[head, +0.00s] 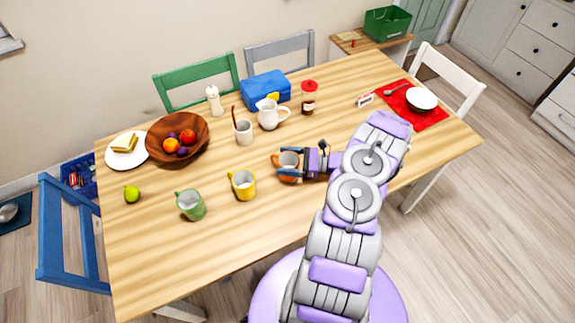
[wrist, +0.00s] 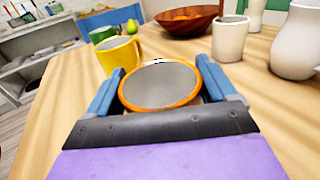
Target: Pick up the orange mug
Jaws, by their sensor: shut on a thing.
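The orange mug (head: 287,162) is on the wooden table, with its handle toward the left in the head view. In the wrist view the mug (wrist: 160,84) shows its orange rim and grey inside, upright between the fingers. My gripper (head: 288,165) is shut on it, one blue finger on each side; the gripper (wrist: 158,85) fills the lower part of the wrist view. The mug's lower body is hidden in the wrist view, and I cannot tell whether its base touches the table.
A yellow mug (head: 243,186) and a green mug (head: 190,205) stand to the left. A white mug (head: 244,133), a white pitcher (head: 268,114) and a jar (head: 309,100) stand behind. A wooden bowl (head: 160,131) holds fruit. The table's front edge is clear.

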